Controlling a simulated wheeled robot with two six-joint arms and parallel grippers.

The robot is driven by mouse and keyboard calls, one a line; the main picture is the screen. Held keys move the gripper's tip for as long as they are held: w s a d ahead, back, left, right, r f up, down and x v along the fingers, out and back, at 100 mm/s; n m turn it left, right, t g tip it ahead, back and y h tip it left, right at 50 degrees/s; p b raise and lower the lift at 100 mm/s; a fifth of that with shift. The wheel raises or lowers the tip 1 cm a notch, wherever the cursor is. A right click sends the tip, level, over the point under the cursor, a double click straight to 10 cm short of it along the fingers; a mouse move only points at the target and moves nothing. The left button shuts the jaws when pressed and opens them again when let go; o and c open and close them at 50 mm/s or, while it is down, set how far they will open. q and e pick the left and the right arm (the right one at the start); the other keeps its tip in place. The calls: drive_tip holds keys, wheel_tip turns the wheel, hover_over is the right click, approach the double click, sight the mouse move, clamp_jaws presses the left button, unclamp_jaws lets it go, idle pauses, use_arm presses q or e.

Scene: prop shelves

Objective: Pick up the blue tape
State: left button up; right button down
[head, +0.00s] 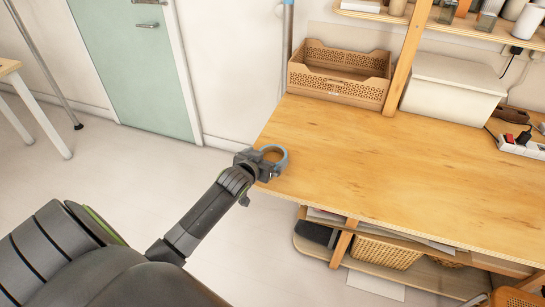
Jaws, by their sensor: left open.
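The blue tape (283,158) is a ring at the left front corner of the wooden table (370,160). My left gripper (262,165) is at the tape, over the table's left edge, with its jaws open. The gripper overlaps the near left side of the ring and hides part of it. I cannot tell whether the fingers touch the tape. My right gripper is not in view.
A perforated brown basket (340,78) and a white lidded box (452,88) stand at the table's back. A power strip (520,145) with cables lies at the right. A lower shelf (318,250) holds a wicker basket (385,252). The table's middle is clear.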

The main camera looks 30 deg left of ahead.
sight(277, 150)
use_arm(q)
drive_tip(key=shift+x, duration=2.5)
drive_tip(key=shift+d+f, duration=0.1)
drive_tip(key=shift+f, duration=0.05)
